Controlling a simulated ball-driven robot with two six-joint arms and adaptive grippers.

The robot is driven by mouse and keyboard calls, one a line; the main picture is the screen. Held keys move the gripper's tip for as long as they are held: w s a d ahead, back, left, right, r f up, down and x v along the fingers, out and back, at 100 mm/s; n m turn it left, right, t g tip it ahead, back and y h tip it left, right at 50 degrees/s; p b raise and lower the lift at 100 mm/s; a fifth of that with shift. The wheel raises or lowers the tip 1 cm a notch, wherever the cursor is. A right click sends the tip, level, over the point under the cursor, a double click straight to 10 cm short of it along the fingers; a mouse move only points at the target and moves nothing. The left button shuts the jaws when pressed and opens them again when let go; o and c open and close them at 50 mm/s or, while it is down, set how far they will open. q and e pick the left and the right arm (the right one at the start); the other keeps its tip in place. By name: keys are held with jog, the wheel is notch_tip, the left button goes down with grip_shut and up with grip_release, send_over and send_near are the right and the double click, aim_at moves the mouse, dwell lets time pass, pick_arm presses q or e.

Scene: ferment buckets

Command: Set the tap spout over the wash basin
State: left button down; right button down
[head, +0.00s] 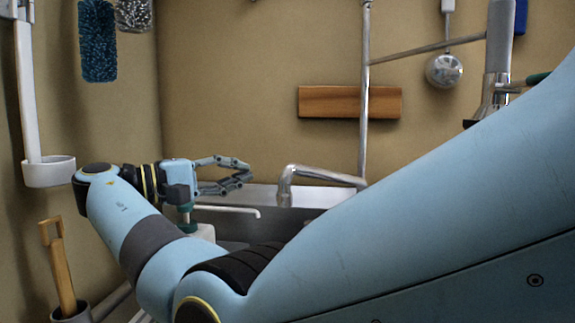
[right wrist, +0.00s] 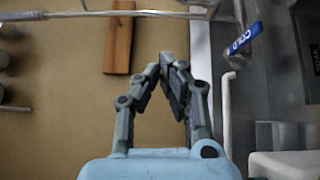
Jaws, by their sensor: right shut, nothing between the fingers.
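The chrome tap spout (head: 322,176) runs left from the upright pipe and bends down at its left end, in the middle of the head view. The wash basin (head: 305,213) lies below and behind my arm; only part of its grey steel shows. My right gripper (head: 248,173) is left of the spout's bent end, apart from it, fingers pointing right. It is shut and empty; the right wrist view shows its fingertips (right wrist: 168,62) together. A chrome tap part with a blue COLD label (right wrist: 243,37) is right of the fingers there. My left gripper is not in view.
A white pump nozzle (head: 228,209) sits just below my right gripper; it also shows in the wrist view (right wrist: 227,110). A wooden block (head: 330,102) is on the wall behind the upright pipe (head: 364,80). A white holder (head: 48,172) hangs at left.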

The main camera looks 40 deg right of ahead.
aim_at(288, 170)
jog(key=s+d+p, duration=0.1)
jog(key=s+d, duration=0.1)
jog(key=s+d+p, duration=0.1)
jog(key=d+p, duration=0.1)
jog(key=d, duration=0.1)
jog(key=s+d+p, duration=0.1)
jog(key=s+d, duration=0.1)
jog(key=shift+s+d+r+p, duration=0.25)
jog(key=shift+s+p, duration=0.1)
